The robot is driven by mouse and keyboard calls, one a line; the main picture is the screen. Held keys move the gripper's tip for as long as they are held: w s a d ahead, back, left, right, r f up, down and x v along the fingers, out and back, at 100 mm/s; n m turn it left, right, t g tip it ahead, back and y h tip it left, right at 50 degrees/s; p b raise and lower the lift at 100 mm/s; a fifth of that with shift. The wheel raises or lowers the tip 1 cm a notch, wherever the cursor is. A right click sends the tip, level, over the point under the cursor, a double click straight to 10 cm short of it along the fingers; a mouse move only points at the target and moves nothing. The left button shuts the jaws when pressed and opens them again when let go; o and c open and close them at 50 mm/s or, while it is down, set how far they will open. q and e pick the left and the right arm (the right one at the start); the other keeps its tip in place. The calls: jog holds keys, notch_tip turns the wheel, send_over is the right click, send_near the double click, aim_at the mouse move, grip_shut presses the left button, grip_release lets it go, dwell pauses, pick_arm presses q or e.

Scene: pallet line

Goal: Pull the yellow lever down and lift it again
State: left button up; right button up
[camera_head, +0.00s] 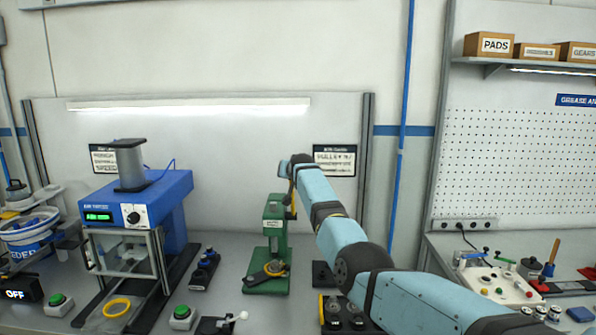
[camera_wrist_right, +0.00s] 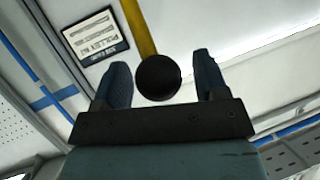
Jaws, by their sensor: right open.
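The green press (camera_head: 275,240) stands on the bench in the middle of the head view. Its yellow lever (camera_head: 292,187) points up on its right side. In the right wrist view the yellow lever (camera_wrist_right: 138,25) ends in a round black knob (camera_wrist_right: 158,78). My right gripper (camera_head: 293,163) is at the lever's top in the head view. In the right wrist view my right gripper (camera_wrist_right: 162,80) is open, with the knob between its fingers and a gap visible on each side. My arm and gripper hide the knob in the head view. My left gripper is not in view.
A blue machine (camera_head: 150,203) with a clear-fronted bay stands left of the press. Small black switch boxes (camera_head: 204,268) and a green push button (camera_head: 181,314) are on the bench. A wall sign (camera_head: 335,160) hangs behind my right gripper. A second bench with parts is at right.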

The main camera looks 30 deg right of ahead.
jog(key=b+v, duration=0.2)
jog(key=v, duration=1)
jog(key=shift+s, duration=0.15)
jog(key=s+a+f+n, duration=0.1)
jog(key=s+a+f, duration=0.15)
jog(key=f, duration=0.75)
jog(key=s+a+f+n, duration=0.15)
jog(key=s+f, duration=0.25)
jog(key=f, duration=0.6)
jog(key=s+a+f+n+y+p, duration=0.15)
jog(key=s+a+f, duration=0.25)
jog(key=s+f, duration=0.4)
jog(key=s+a+f+n+y, duration=0.1)
jog(key=s+a+f+n, duration=0.1)
jog(key=s+a+f, duration=0.5)
jog(key=s+a+f+n+y, duration=0.1)
jog(key=s+a+f, duration=0.2)
jog(key=s, duration=0.7)
jog(key=s+a+f+g+y, duration=0.1)
jog(key=s+a+f, duration=0.3)
jog(key=s, duration=0.7)
jog(key=s+a+f+n+y+p, duration=0.1)
jog(key=s+a+f, duration=0.3)
jog(key=s, duration=0.7)
notch_tip(320, 180, down, 2)
jog(key=shift+s+a+f+n+g+y, duration=0.15)
jog(key=shift+s+n+g+y, duration=0.2)
jog(key=shift+y, duration=0.3)
